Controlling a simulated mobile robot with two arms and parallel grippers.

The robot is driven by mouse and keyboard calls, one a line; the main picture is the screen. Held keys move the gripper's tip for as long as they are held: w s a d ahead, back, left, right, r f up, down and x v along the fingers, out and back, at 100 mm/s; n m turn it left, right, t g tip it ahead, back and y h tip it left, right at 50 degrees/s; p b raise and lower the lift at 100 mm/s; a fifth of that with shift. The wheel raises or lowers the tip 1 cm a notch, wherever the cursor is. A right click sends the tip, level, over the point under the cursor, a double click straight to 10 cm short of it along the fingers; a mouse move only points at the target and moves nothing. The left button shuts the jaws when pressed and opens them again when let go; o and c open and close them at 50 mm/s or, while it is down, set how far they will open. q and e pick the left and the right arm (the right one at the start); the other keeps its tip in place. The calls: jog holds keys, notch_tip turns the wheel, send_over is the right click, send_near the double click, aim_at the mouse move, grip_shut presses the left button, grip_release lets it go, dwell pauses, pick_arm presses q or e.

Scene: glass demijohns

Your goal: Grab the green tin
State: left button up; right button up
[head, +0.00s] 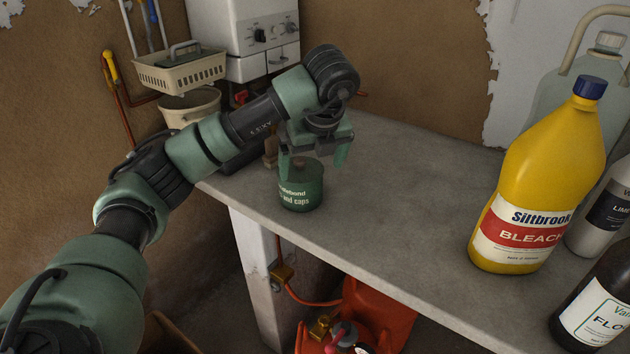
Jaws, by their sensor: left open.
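The green tin (301,188) stands upright near the left front edge of the grey worktop, with white lettering on its side. My left gripper (314,168) is above it, pointing down, with its fingers apart. One finger overlaps the tin's upper left side in the head view and the other hangs to the right of the tin. I cannot tell whether either finger touches it. My right gripper is not in view.
A yellow bleach bottle (530,185), a white bottle (598,225), a dark bottle (600,300) and a clear demijohn (560,92) crowd the right. A beige basket (180,72) and white bucket (190,107) are at back left. The worktop's middle (410,180) is clear.

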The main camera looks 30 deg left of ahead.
aim_at(303, 178)
pick_arm(q)
jog(key=shift+s+a+f, duration=0.1)
jog(key=shift+a+f, duration=0.25)
jog(key=f, duration=0.1)
jog(key=a+f, duration=0.1)
jog(key=f, duration=0.2)
jog(key=shift+a+p, duration=0.3)
jog(key=shift+p, duration=0.1)
jog(key=x, duration=0.1)
jog(key=p+x, duration=0.1)
jog(key=x, duration=0.1)
jog(key=shift+w+f+p, duration=0.25)
jog(key=shift+w+p, duration=0.05)
jog(key=shift+x, duration=1.05)
jog(key=shift+a+f, duration=0.1)
jog(key=shift+f, duration=0.05)
jog(key=shift+w, duration=0.1)
jog(key=c, duration=1.4)
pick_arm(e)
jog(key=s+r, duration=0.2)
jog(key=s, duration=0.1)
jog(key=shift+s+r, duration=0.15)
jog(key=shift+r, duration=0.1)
